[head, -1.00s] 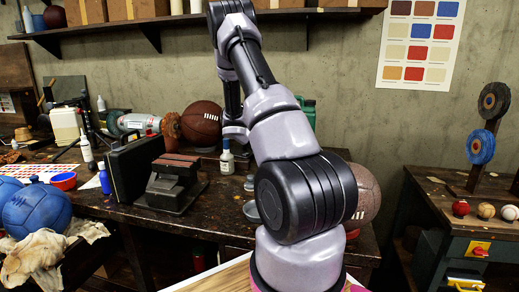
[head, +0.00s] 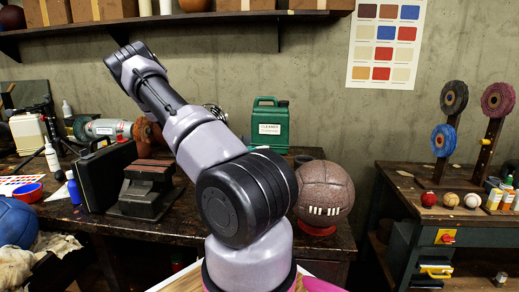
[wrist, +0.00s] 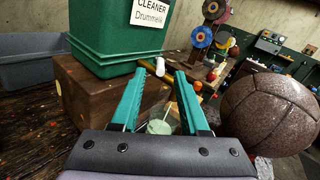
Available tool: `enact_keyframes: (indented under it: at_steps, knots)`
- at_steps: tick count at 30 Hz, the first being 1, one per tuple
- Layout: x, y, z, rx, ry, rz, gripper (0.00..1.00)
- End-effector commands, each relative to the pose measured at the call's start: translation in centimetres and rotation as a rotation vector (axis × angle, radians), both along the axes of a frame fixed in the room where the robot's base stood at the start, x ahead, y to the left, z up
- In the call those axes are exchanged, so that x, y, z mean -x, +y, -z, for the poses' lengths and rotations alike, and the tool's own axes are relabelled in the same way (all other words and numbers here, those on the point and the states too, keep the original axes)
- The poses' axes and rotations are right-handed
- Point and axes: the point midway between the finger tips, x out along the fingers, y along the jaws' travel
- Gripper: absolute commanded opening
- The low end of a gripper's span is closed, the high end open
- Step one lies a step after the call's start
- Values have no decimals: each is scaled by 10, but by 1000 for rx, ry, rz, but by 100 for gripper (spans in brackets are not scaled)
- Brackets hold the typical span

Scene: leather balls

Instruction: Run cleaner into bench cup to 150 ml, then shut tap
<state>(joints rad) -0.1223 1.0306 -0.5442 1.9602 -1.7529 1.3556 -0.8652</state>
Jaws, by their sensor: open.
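The green cleaner canister (head: 269,125) with a white label stands at the back of the bench in the head view. In the wrist view the canister (wrist: 105,35) sits on a wooden block (wrist: 95,95). A small pale piece, apparently the tap (wrist: 160,67), sticks out at its lower right, near my fingertips. I cannot tell whether it is open, and I see no stream. A pale greenish round thing, perhaps the bench cup (wrist: 159,126), shows low between my fingers; its level is unreadable.
A brown leather ball (head: 323,190) on a red ring stands close to the right of my gripper, also in the wrist view (wrist: 268,115). A grey bin (wrist: 30,60) is at the left there. A black case (head: 107,175) and a dark press-like block (head: 147,190) stand left of my arm.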

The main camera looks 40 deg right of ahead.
Motion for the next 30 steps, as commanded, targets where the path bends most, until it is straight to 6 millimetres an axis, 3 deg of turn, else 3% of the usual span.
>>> enact_keyframes:
  at_steps: [10, 22, 23, 26, 30]
  knots:
    - [15, -50, 0, -2, -1, 4, 45]
    - [17, -59, 0, -3, -1, 2, 45]
    - [17, -59, 0, -3, -1, 2, 37]
    - [17, -59, 0, -3, -1, 2, 0]
    - [17, -59, 0, -3, -1, 2, 0]
